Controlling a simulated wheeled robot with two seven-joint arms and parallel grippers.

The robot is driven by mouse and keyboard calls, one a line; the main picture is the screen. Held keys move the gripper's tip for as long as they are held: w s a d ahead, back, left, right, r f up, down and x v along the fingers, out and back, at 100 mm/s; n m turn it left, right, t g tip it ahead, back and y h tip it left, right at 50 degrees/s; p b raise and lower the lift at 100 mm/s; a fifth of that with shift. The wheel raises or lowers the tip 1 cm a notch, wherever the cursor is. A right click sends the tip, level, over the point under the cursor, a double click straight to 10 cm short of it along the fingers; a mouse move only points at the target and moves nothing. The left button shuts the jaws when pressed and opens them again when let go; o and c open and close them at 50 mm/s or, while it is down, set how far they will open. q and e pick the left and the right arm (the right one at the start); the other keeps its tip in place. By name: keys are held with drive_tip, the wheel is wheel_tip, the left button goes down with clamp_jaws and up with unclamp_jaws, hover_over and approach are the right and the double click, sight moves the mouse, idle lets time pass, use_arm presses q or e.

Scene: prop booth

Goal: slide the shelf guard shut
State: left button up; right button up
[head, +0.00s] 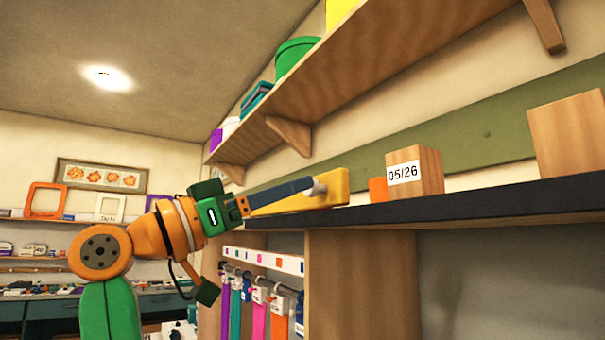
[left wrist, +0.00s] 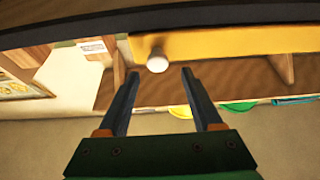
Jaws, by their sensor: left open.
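The shelf guard is a yellow panel (head: 335,184) at the left part of the dark-edged shelf (head: 470,203). It also shows in the left wrist view (left wrist: 230,42). A pale round knob (head: 319,187) sticks out near its right end in the head view. My left gripper (head: 309,183) reaches up to the guard from the left. In the left wrist view, the gripper (left wrist: 160,73) is open and empty, with the knob (left wrist: 157,60) just beyond the fingertips and roughly between them. I cannot tell whether a finger touches it. My right gripper is out of view.
On the shelf, right of the guard, stand an orange block (head: 377,190), a wooden block labelled 05/26 (head: 430,170) and a larger wooden block (head: 568,135). A bracketed upper shelf (head: 370,75) hangs above. Colored strips (head: 259,310) hang below.

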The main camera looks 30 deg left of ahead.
use_arm(q)
drive_tip(key=w, duration=0.1)
drive_tip(key=w+d, duration=0.2)
drive_tip(key=shift+d+r, duration=0.1)
drive_tip(key=shift+r, duration=0.15)
drive_tip(key=shift+s+a, duration=0.2)
drive_tip(key=shift+a, duration=0.05)
clamp_jaws()
idle(0.8)
